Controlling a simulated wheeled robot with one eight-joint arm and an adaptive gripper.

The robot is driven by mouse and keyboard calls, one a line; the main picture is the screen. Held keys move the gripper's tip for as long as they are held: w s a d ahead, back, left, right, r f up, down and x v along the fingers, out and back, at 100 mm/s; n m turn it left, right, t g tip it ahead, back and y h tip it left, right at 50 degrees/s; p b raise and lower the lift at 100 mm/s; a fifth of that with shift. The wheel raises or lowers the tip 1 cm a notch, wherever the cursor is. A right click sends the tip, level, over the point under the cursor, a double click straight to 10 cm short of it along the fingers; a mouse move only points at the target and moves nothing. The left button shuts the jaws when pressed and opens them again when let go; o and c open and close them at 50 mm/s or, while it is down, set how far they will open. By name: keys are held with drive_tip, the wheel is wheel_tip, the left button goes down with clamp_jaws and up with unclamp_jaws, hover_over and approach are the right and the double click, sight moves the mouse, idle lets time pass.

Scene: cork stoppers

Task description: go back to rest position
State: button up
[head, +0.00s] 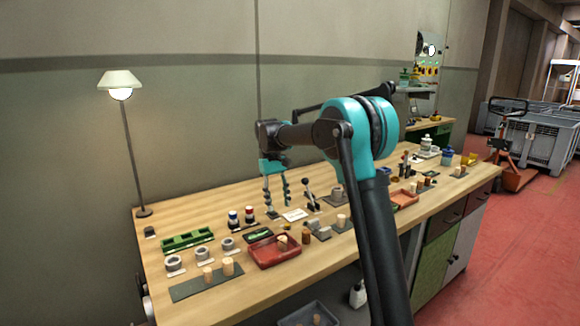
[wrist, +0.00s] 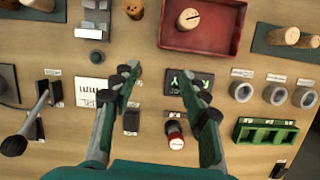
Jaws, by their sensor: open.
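My gripper (head: 279,206) hangs above the wooden workbench (head: 325,262), fingers pointing down. In the wrist view my gripper (wrist: 160,76) shows two fingers spread apart with nothing between them. A cork stopper (head: 282,242) stands in the red tray (head: 264,261); this cork also shows in the wrist view (wrist: 188,18), with a dark line across its top. Two corks (head: 208,273) (head: 228,266) stand on a dark mat (head: 188,291) at the front left.
A green slotted holder (head: 187,241) and several grey rings (head: 173,263) stand at the left. A red-topped cylinder (wrist: 175,141) and a black-knobbed lever (wrist: 36,108) are near the fingers. A lamp (head: 121,82) rises at the far left corner. The bench's front edge strip is mostly clear.

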drive_tip(key=s+d+f+m+t, duration=0.1)
drive_tip(key=s+d, duration=0.2)
drive_tip(key=d, duration=0.1)
drive_tip(key=s+d+f+t+y, duration=0.1)
drive_tip(key=s+d+f, duration=0.1)
drive_tip(key=s+d, duration=0.2)
drive_tip(key=s+d+f+m+t, duration=0.1)
drive_tip(key=s+d+f, duration=0.1)
drive_tip(key=s+d, duration=0.2)
drive_tip(key=shift+d+f+m, duration=0.15)
drive_tip(key=shift+d+m, duration=0.15)
drive_tip(key=shift+d, duration=0.55)
drive_tip(key=s+d+f+m+t, duration=0.1)
drive_tip(key=s+d+f, duration=0.3)
drive_tip(key=s, duration=0.5)
drive_tip(key=s+d+f+m+t, duration=0.2)
drive_tip(key=s+d+f, duration=0.3)
drive_tip(key=s, duration=0.5)
wheel_tip(320, 180, down, 2)
drive_tip(key=shift+d+f+t+y, duration=0.2)
drive_tip(key=shift+d+t+y, duration=0.1)
drive_tip(key=shift+t, duration=0.2)
